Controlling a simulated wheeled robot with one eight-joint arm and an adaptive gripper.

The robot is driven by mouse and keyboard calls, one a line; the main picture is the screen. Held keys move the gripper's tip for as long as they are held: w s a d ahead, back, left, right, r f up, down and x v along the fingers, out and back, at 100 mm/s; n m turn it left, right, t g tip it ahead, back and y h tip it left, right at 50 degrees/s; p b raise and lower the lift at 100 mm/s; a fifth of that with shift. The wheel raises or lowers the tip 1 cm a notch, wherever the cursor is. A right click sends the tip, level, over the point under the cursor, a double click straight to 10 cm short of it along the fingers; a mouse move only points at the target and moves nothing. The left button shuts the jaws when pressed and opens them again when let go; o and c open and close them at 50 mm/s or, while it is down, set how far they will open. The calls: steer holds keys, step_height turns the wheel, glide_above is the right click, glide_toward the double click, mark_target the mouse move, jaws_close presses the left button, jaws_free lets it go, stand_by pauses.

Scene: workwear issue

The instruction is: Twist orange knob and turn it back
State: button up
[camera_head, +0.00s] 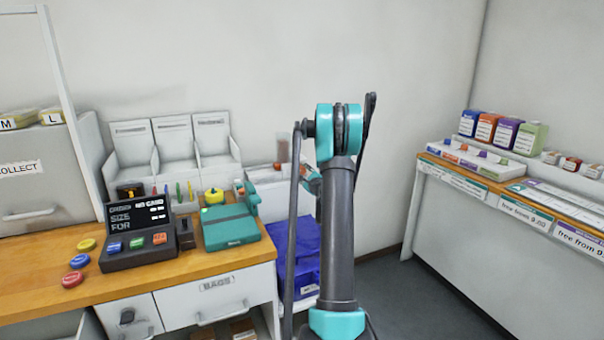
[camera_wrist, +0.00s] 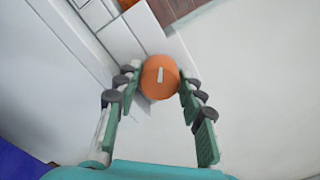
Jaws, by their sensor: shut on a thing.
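The orange knob (camera_wrist: 160,77) is a round disc with a short white mark on its face, in the upper middle of the wrist view. The white mark stands almost upright in the picture. In the head view my arm stands in front, and the knob and the fingertips cannot be made out behind it.
A wooden counter (camera_head: 30,295) with a dark terminal (camera_head: 139,236), a teal device (camera_head: 230,228) and coloured buttons is at left. A blue crate (camera_head: 306,262) sits low beside my arm. A shelf with bottles (camera_head: 507,132) stands at right. Grey floor shows between.

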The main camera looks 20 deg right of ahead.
steer(key=n, duration=0.5)
steer(key=shift+n, duration=0.3)
stand_by(0.4)
steer(key=o, duration=1.2)
steer(key=shift+c, duration=0.2)
steer(key=shift+s, duration=0.1)
steer(key=s, duration=0.8)
steer(key=shift+d, duration=0.1)
